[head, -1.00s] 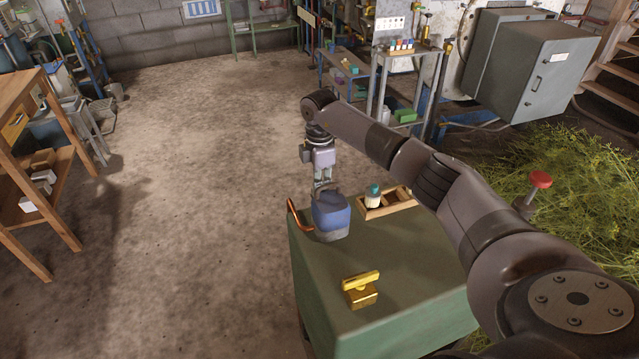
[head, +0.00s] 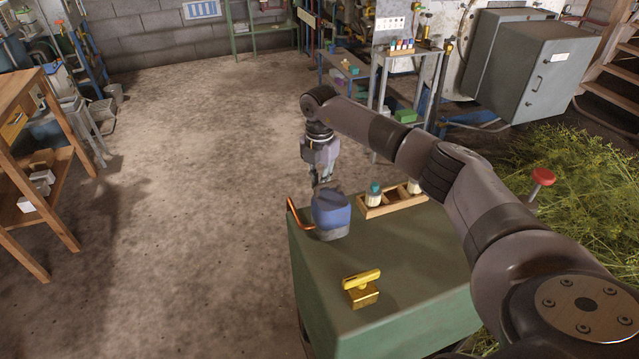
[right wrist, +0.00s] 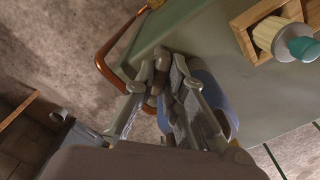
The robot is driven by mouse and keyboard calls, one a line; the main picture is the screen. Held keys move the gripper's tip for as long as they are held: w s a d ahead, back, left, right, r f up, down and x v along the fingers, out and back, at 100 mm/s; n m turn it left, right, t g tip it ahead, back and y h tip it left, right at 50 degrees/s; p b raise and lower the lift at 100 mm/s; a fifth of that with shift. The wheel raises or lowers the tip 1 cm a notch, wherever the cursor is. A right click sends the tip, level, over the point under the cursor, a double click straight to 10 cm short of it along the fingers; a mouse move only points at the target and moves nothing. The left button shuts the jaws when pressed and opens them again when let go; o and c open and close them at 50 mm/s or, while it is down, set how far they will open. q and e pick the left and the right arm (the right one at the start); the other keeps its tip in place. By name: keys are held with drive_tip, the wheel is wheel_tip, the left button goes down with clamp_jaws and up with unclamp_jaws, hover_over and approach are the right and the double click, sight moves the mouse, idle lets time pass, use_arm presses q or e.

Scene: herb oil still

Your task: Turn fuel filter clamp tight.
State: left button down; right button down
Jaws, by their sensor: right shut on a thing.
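The fuel filter (head: 331,211), a blue housing with a dark grey base, stands at the far left corner of the green cabinet top. It also shows in the right wrist view (right wrist: 215,98), partly behind the fingers. My right gripper (head: 322,183) points down at the top of the filter. In the right wrist view my right gripper (right wrist: 166,80) is shut on a small grey-brown part, which looks like the clamp (right wrist: 152,100). The fingers hide much of it, so I cannot tell how tight it is. My left gripper is not in view.
A copper pipe (head: 295,216) bends beside the filter at the cabinet's edge. A wooden tray (head: 379,211) with capped bottles lies behind it to the right. A brass block with a yellow handle (head: 361,281) stands nearer on the green cabinet top (head: 420,265).

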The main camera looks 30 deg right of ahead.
drive_tip(key=n+b, duration=0.1)
drive_tip(key=n, duration=0.4)
drive_tip(key=n+b, duration=0.1)
drive_tip(key=n, duration=0.4)
drive_tip(key=shift+r, duration=0.1)
drive_tip(key=shift+n, duration=0.4)
drive_tip(key=c, duration=1.9)
unclamp_jaws()
